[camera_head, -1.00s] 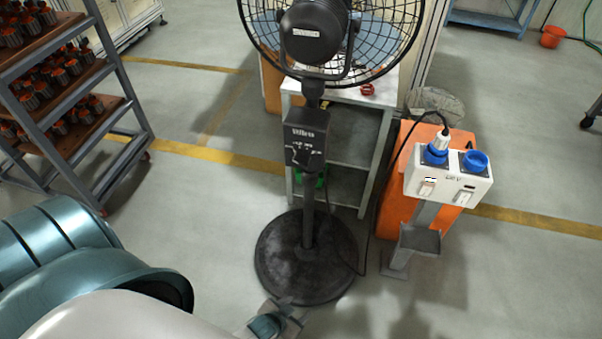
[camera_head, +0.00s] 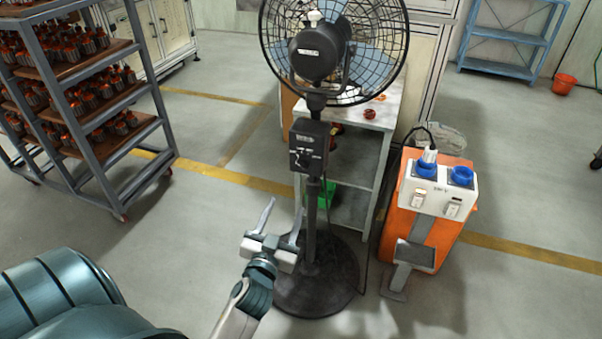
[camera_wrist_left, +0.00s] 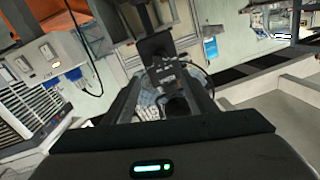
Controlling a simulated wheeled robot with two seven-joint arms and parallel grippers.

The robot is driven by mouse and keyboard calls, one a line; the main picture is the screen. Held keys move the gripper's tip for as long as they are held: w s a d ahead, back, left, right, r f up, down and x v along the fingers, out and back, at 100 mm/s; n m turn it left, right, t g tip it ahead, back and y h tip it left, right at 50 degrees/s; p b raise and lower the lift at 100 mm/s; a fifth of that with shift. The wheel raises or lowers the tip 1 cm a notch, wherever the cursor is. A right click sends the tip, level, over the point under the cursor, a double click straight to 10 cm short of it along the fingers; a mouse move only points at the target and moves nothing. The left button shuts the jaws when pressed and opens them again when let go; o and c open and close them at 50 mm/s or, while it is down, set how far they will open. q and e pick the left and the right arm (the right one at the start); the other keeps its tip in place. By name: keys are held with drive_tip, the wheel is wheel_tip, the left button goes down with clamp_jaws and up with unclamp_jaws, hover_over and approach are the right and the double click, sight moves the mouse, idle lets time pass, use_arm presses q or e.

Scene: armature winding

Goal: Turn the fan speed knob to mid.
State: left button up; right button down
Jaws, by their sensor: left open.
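The pedestal fan (camera_head: 323,50) stands upright in the middle of the head view. Its black control box (camera_head: 309,146) sits on the pole below the fan head, with a small knob (camera_head: 301,155) on its front. The knob's setting is too small to read. My left gripper (camera_head: 284,212) is open and empty, below and in front of the box, near the pole and apart from the knob. In the left wrist view the control box (camera_wrist_left: 165,72) shows beyond the two fingers, upper middle. My right gripper is not in view.
A shelf table (camera_head: 371,118) stands behind the fan. An orange unit (camera_head: 452,236) with a white socket box (camera_head: 439,190) stands at right, with a cable near the fan. A rack of parts (camera_head: 160,150) stands at left. Floor between rack and fan is free.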

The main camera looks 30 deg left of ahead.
use_arm(q)
approach(302, 167)
drive_tip(key=p+x, duration=0.1)
drive_tip(key=x, duration=0.3)
drive_tip(key=shift+w+p, duration=0.2)
drive_tip(key=shift+p, duration=0.15)
drive_tip(key=x, duration=0.3)
drive_tip(key=shift+w+a+f, duration=0.1)
drive_tip(key=shift+w+a, duration=0.05)
drive_tip(key=shift+w, duration=0.05)
drive_tip(key=shift+w+a, duration=0.2)
drive_tip(key=shift+w, duration=0.4)
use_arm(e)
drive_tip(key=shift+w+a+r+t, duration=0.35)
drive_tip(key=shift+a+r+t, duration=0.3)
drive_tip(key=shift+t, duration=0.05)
use_arm(q)
drive_tip(key=c, duration=1)
